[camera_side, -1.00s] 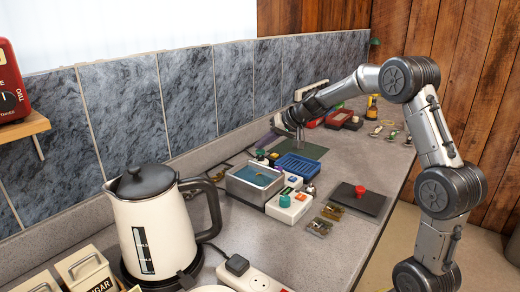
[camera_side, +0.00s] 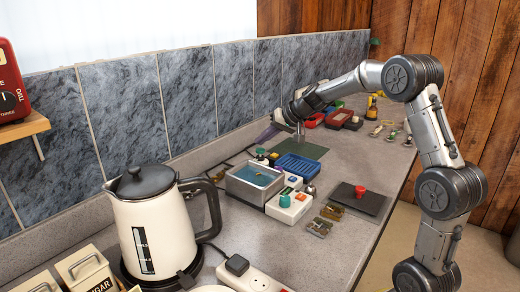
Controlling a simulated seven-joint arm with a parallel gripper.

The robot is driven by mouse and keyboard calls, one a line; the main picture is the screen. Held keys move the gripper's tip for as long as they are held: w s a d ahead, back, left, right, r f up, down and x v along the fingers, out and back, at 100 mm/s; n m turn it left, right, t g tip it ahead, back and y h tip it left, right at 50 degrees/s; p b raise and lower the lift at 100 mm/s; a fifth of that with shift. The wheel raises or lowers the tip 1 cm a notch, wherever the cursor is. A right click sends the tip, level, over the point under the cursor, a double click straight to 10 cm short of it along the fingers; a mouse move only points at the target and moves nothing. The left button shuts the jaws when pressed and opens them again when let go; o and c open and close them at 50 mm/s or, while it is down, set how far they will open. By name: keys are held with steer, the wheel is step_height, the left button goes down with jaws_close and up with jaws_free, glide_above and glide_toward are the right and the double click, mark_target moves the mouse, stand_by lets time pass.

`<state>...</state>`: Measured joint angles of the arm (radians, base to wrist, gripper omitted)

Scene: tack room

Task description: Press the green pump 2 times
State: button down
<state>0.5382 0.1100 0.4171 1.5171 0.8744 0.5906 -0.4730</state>
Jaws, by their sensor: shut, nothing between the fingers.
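A white box on the counter carries a green round knob (camera_side: 285,201), the largest green press-top I can make out. A smaller dark green cap (camera_side: 261,153) stands further back, left of the blue tray. I cannot tell for certain which of these is the pump. My gripper (camera_side: 301,138) points down over the far part of the counter, beyond the blue tray and well apart from the green knob. Its fingers are small in this view; they look shut with nothing held.
A metal basin (camera_side: 240,186) and a blue tray (camera_side: 297,166) lie near the white box (camera_side: 300,211). A dark plate with a red button (camera_side: 360,191) lies to the right. A cream kettle (camera_side: 155,235) and power strip (camera_side: 255,283) fill the front. Bare counter lies at front right.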

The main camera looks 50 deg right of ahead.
mark_target(263, 150)
steer(key=shift+r, duration=3)
stand_by(0.4)
steer(key=shift+f, duration=3)
steer(key=shift+f, duration=0.15)
steer(key=shift+f, duration=0.25)
